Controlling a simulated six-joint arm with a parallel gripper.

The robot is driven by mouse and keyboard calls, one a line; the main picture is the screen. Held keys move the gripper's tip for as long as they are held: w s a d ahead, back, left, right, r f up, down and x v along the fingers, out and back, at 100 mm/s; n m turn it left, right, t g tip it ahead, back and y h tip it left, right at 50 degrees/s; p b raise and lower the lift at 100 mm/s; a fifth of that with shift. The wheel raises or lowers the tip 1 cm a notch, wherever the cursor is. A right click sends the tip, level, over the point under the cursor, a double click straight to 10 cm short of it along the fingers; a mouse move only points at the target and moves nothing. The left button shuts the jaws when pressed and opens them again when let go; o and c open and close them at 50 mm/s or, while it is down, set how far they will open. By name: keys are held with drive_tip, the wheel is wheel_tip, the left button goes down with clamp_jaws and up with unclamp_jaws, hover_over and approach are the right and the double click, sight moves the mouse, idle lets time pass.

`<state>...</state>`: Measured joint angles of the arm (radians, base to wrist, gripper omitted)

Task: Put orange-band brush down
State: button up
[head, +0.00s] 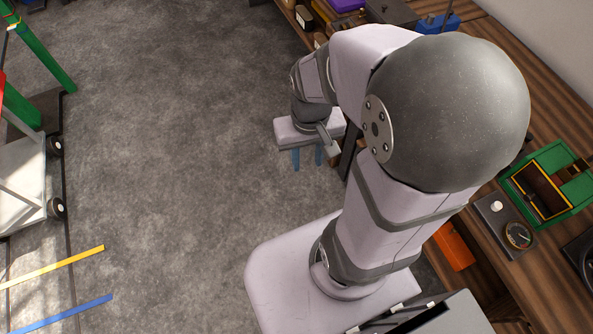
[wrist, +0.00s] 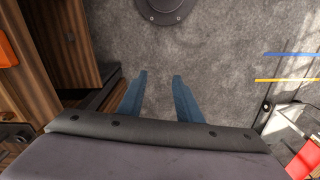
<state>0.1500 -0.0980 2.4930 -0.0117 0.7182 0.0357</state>
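My gripper (head: 307,166) hangs low over the grey floor, beside the wooden bench, with its blue fingers pointing down. In the wrist view its two blue fingers (wrist: 160,78) stand apart, and only bare floor shows between them. I cannot make out a brush with an orange band in either view. My arm hides part of the bench.
The wooden bench (head: 478,62) runs along the right. It carries a green open box (head: 560,162), a gauge panel (head: 507,222) and a blue item (head: 437,24). An orange bin (head: 453,246) shows below. A trolley (head: 25,180) stands left; the floor between is clear.

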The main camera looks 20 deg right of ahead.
drive_tip(key=a, duration=0.1)
drive_tip(key=s+a+n, duration=0.2)
drive_tip(key=shift+s+a+f, duration=0.1)
drive_tip(key=shift+a+f, duration=0.2)
drive_tip(key=shift+a, duration=0.1)
idle(2.1)
